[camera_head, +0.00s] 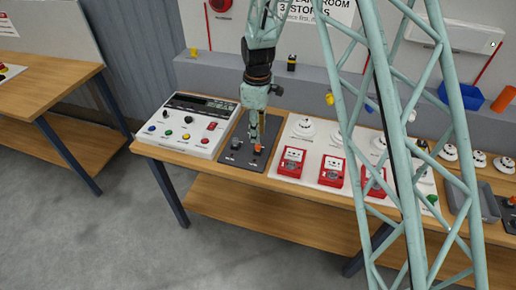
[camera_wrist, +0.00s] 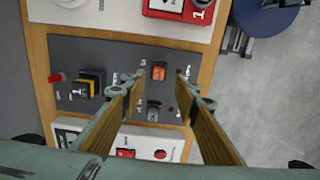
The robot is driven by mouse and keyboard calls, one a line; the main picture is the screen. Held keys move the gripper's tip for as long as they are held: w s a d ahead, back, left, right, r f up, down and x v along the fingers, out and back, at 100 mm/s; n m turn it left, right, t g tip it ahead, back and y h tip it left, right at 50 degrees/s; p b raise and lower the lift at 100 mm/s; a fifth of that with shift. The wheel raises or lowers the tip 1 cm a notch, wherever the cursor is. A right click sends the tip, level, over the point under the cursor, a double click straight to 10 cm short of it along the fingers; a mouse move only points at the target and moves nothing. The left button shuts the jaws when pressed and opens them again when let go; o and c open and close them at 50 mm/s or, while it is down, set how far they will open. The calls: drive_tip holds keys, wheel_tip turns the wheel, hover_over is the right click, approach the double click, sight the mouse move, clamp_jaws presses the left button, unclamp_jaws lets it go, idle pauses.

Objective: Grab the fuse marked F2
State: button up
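A dark grey panel (camera_head: 232,156) lies on the bench under my gripper; it fills the middle of the wrist view (camera_wrist: 70,52). An orange block (camera_wrist: 159,71) stands on it, also seen in the head view (camera_head: 258,148). A dark grey block (camera_wrist: 153,111) stands beside it, also in the head view (camera_head: 235,144). Their printed marks are too small to read, so I cannot tell which is F2. My gripper (camera_wrist: 160,80) is open above the panel, its fingers on either side of the orange block in the wrist view. I cannot tell whether they touch it.
A yellow-and-black part (camera_wrist: 88,85) and a red part (camera_wrist: 55,78) are on the same panel. A white control box (camera_head: 184,124) stands to its left. Red call points (camera_head: 291,162) stand to its right. The floor in front (camera_head: 120,240) is clear.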

sight(258, 149)
drive_tip(key=shift+f, duration=0.85)
drive_tip(key=shift+f, duration=0.1)
drive_tip(key=shift+w+f, duration=0.1)
drive_tip(key=shift+f, duration=2.4)
drive_tip(key=c, duration=0.7)
drive_tip(key=shift+c, duration=0.2)
